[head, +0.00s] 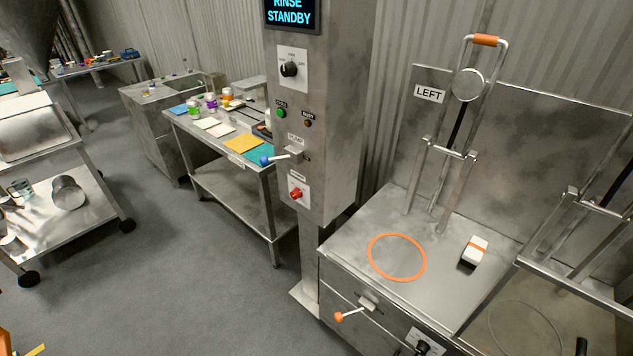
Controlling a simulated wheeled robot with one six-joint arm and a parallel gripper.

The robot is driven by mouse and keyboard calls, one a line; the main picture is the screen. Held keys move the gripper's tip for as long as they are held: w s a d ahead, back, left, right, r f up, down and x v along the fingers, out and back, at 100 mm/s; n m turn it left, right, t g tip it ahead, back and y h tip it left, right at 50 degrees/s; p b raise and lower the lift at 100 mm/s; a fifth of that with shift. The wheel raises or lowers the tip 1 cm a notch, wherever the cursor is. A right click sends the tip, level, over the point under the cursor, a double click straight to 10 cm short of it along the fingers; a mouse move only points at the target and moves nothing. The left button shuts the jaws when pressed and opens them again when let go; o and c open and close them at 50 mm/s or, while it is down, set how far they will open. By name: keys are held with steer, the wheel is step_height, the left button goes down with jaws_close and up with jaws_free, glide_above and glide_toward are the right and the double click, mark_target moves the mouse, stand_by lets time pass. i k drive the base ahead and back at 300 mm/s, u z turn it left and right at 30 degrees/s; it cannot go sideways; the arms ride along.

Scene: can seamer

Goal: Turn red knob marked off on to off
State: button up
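A red knob (297,193) sits on a small white plate low on the front of a grey metal column. The lettering on the plate is too small to read, and I cannot tell which way the knob is turned. My gripper is not in view, and nothing covers the knob.
Above the knob on the column are a blue-tipped lever (266,160), a green button (281,114), a black dial (289,69) and a "RINSE STANDBY" display (291,14). A steel bench (345,245) stands right, a cluttered table (195,140) behind left. Grey floor (175,270) is open in front.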

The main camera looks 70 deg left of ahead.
mark_target(297, 193)
steer(key=u, duration=2.45)
steer(key=k, duration=0.65)
steer(key=u, duration=0.55)
steer(key=i, duration=0.6)
steer(key=u, duration=0.7)
steer(key=i, duration=0.75)
steer(key=z, duration=0.75)
steer(key=i, duration=0.55)
steer(key=z, duration=0.5)
